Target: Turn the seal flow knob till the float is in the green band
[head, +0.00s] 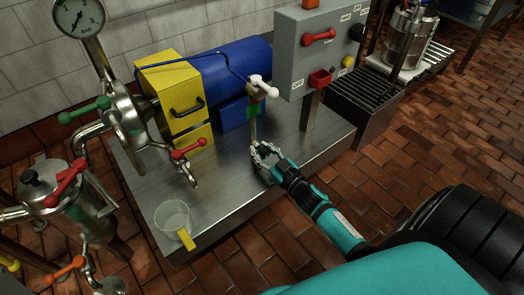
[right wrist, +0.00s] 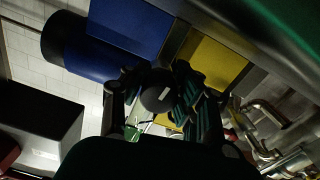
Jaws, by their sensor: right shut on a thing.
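The seal flow meter (head: 254,118) is a slim upright tube with a green band (head: 252,112). It stands on the steel plate in front of the blue motor. My right gripper (head: 265,155) is at the foot of the tube, shut on the seal flow knob, which its fingers hide in the head view. In the right wrist view the round black knob (right wrist: 158,97) with a pale mark sits between the fingers. A bit of green (right wrist: 132,132) shows beyond them. The float is too small to make out. My left gripper is out of view.
A white-handled valve (head: 262,87) is above the tube. A grey control box (head: 318,50) on a post stands to the right. A clear jug (head: 173,220) with a yellow handle is at the plate's front left. The steel plate (head: 225,195) between jug and gripper is bare.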

